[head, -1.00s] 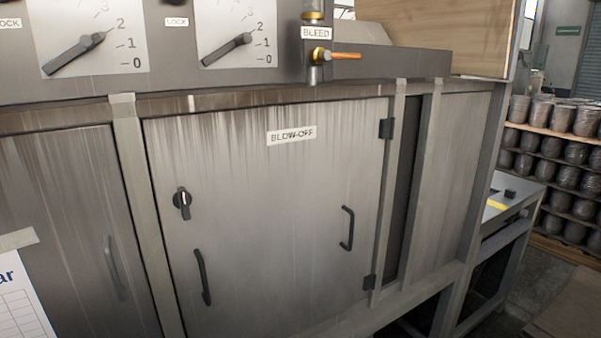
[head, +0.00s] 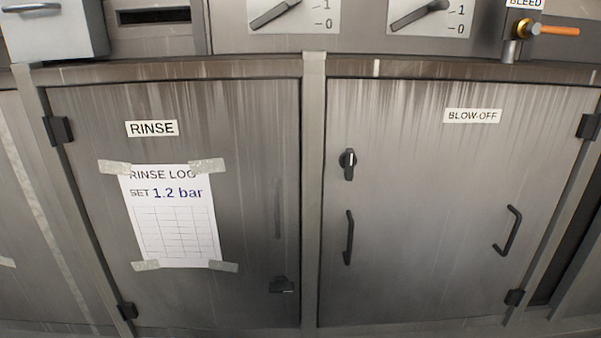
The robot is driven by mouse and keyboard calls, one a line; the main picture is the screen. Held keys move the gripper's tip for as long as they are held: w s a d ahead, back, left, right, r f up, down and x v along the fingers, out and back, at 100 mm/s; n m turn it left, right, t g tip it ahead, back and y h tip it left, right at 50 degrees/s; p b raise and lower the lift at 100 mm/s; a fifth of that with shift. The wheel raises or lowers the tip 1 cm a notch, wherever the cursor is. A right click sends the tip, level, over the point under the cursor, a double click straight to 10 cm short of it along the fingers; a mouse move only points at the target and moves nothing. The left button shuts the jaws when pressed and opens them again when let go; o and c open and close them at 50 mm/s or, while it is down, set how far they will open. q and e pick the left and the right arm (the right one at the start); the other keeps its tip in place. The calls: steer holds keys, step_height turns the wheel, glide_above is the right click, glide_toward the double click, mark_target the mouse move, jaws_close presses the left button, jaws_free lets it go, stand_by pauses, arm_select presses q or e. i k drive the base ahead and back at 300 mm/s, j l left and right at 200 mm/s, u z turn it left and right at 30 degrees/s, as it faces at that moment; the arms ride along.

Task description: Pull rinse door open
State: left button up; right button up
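The rinse door (head: 250,130) is a grey metal door on the left side of the head view, marked with a RINSE label (head: 152,128). It looks closed, flush with its frame. Its hinges (head: 58,130) are on its left edge. A slim grey vertical handle (head: 277,208) is near its right edge, faint against the door. A dark latch (head: 282,285) sits low on the right, below the handle. A taped paper rinse log (head: 172,215) reads "SET 1.2 bar". Neither of my grippers is in view.
The BLOW-OFF door (head: 420,190) to the right looks closed, with a dark knob (head: 348,163) and two dark handles, one on each side (head: 348,238). A post (head: 313,180) separates the doors. Dials (head: 430,18) and an orange-handled bleed valve (head: 555,30) are above.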

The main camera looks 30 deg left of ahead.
mark_target(189, 190)
steer(key=u, duration=1.6)
